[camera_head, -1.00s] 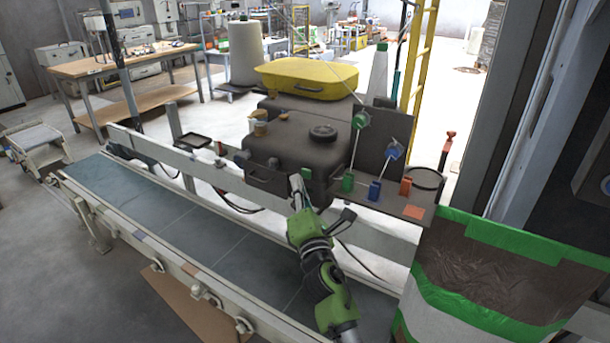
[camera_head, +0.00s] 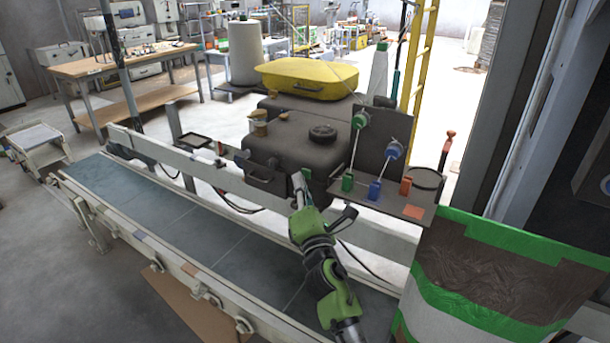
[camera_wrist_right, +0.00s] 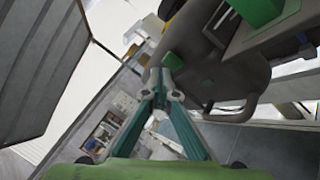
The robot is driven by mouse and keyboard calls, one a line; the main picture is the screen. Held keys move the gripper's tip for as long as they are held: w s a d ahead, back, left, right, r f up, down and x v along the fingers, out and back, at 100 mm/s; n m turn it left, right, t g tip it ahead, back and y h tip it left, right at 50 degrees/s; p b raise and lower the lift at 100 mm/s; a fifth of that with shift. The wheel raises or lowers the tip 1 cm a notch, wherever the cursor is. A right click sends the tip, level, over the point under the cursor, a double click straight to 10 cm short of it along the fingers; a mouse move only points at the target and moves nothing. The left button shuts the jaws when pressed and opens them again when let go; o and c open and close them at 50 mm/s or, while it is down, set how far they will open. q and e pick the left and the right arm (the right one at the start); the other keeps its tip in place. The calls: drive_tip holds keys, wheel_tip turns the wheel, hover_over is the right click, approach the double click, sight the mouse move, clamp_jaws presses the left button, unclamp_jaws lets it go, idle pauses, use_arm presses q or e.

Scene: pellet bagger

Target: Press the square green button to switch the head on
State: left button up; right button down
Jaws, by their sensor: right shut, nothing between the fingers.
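The small square green button (camera_wrist_right: 173,61) sits on the dark machine head (camera_head: 290,148). In the head view it shows as a small green patch (camera_head: 307,172) at the head's lower front edge. My right gripper (camera_wrist_right: 160,76) is shut and empty, its fingertips right by the button's lower left in the wrist view. I cannot tell whether they touch it. In the head view the right gripper (camera_head: 299,182) comes up from below to the head's front. My left gripper is out of view.
A grey conveyor belt (camera_head: 205,240) with a white rail runs below. A shelf right of the button carries a green block (camera_head: 347,183), a blue block (camera_head: 375,190) and an orange block (camera_head: 406,186). A green-edged wrapped stack (camera_head: 490,280) stands at the right.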

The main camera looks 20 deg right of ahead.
drive_tip(key=shift+w+d, duration=0.35)
drive_tip(key=shift+d, duration=0.1)
idle(0.8)
drive_tip(key=shift+s+a, duration=0.1)
drive_tip(key=shift+a, duration=0.05)
drive_tip(key=shift+s+a, duration=0.55)
drive_tip(key=shift+a, duration=0.1)
drive_tip(key=s+a, duration=0.2)
drive_tip(key=s+a+b, duration=0.1)
drive_tip(key=a, duration=0.1)
drive_tip(key=shift+s+a, duration=0.35)
idle(0.4)
